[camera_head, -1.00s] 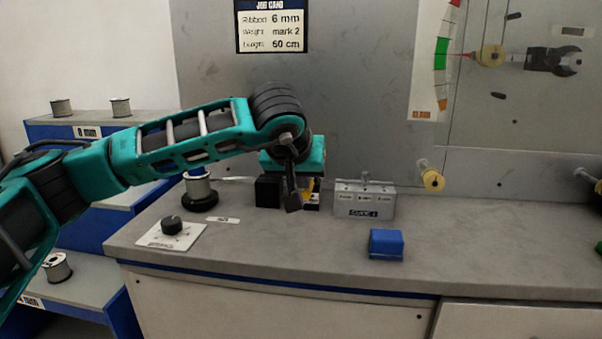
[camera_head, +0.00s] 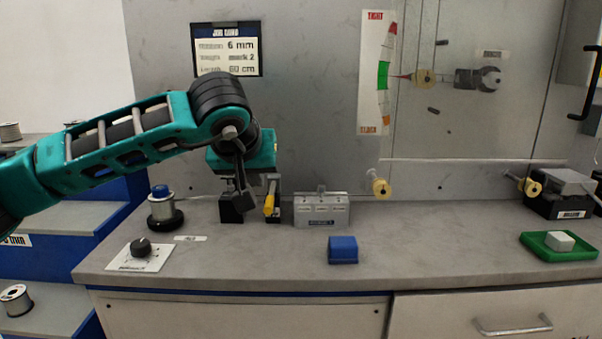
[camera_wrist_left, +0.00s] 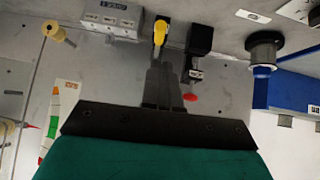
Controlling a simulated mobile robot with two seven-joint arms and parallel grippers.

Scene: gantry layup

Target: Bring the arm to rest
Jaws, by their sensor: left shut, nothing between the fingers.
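My left arm (camera_head: 110,142) reaches in from the left in the head view. Its teal gripper (camera_head: 242,190) hangs in front of the back panel, above the bench near a black block (camera_head: 231,208) and a yellow-handled device (camera_head: 270,200). In the left wrist view the dark fingers (camera_wrist_left: 163,88) are together with nothing between them. The yellow handle (camera_wrist_left: 160,32) and black block (camera_wrist_left: 201,38) show beyond the fingertips there. My right gripper is in neither view.
A spool on a black base (camera_head: 163,210), a dial plate (camera_head: 140,255), a grey switch box (camera_head: 322,211) and a blue block (camera_head: 343,250) stand on the bench (camera_head: 420,245). A green tray (camera_head: 535,252) is at right. The bench's middle right is clear.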

